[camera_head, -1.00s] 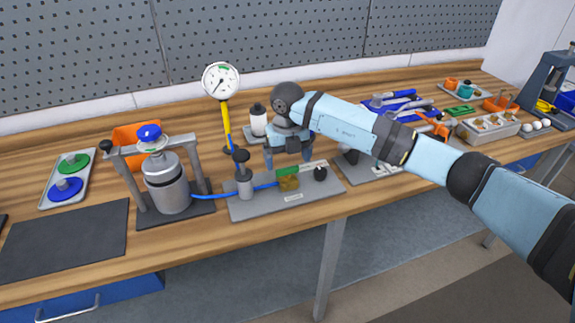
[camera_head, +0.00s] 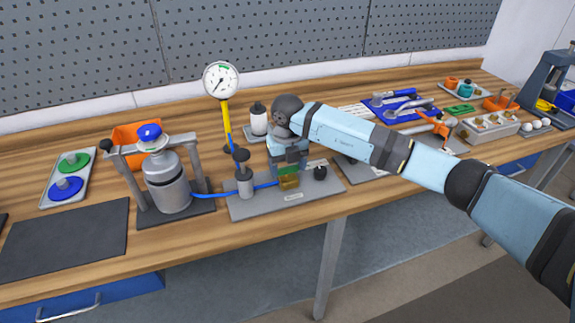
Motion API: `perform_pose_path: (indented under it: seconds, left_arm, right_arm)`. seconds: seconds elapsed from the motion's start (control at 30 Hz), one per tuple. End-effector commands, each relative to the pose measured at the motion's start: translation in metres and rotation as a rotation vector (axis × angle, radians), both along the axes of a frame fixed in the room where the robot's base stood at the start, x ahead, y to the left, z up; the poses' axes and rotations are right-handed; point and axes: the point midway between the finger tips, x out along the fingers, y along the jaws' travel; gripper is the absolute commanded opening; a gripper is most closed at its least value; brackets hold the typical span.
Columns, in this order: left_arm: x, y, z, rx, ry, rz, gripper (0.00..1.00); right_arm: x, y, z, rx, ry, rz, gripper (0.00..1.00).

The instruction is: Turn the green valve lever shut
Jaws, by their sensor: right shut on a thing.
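The green valve lever (camera_head: 288,174) sits on top of a brass valve body (camera_head: 289,183) on a grey base plate (camera_head: 262,205). Only a short part of the lever shows; my right gripper hides the rest. My right gripper (camera_head: 289,168) points down over the valve and is shut on the lever. A blue hose (camera_head: 212,196) runs from the metal drum (camera_head: 168,184) to a grey post (camera_head: 244,184) beside the valve. My left gripper is not in view.
A dial gauge (camera_head: 221,80) on a yellow stem stands behind the plate. A white bottle (camera_head: 258,119) stands behind the gripper. A black knob (camera_head: 320,172) is close to the right of the valve. A dark mat (camera_head: 65,240) lies bare at the left.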

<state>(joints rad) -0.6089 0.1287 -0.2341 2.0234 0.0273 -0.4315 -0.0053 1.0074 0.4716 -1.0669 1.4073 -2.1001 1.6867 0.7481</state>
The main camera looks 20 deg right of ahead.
Motion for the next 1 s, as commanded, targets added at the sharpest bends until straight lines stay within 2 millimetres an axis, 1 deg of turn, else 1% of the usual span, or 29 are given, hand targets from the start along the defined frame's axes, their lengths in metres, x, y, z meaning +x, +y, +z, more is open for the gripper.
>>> perform_pose_path:
  seconds: [0.17, 0.37, 1.0]
  left_arm:
    - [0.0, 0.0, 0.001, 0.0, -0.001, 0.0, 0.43]
    - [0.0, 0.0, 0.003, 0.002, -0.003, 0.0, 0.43]
    - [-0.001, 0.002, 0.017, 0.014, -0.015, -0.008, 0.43]
  right_arm:
    - [0.0, 0.0, 0.001, 0.0, 0.0, -0.044, 0.44]
    - [0.0, 0.0, 0.001, 0.0, 0.001, -0.162, 0.44]
    - [0.0, 0.0, 0.002, -0.001, 0.001, -0.759, 0.44]
